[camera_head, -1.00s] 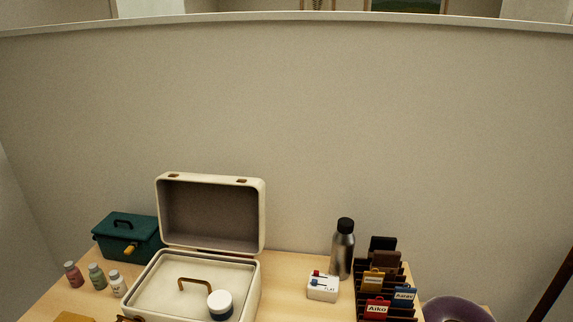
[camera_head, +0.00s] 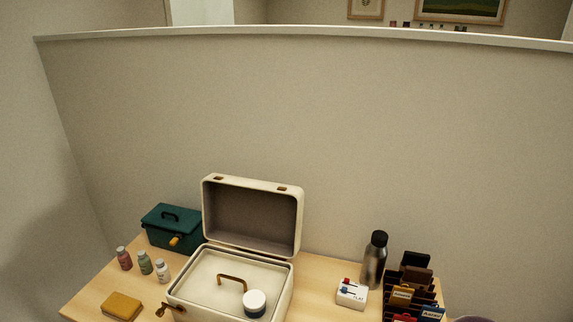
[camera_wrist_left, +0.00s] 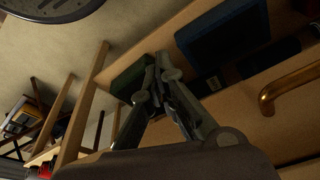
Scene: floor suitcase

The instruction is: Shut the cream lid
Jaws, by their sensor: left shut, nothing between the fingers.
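The cream case stands on the wooden table in the head view, with its cream lid (camera_head: 252,215) raised upright at the back. Its base (camera_head: 187,306) holds a cream panel (camera_head: 212,280) with a brown handle (camera_head: 232,278). A small white jar with a dark band (camera_head: 254,303) rests on the panel's front right. My left gripper (camera_wrist_left: 158,65) shows only in the left wrist view, shut and empty, away from the lid. My right gripper is in neither view.
A teal box (camera_head: 170,228) stands left of the case, with three small bottles (camera_head: 145,263) and a yellow block (camera_head: 121,306) nearer. At right are a switch box (camera_head: 352,294), a steel bottle (camera_head: 374,262) and a dark rack (camera_head: 408,285). A wall rises behind.

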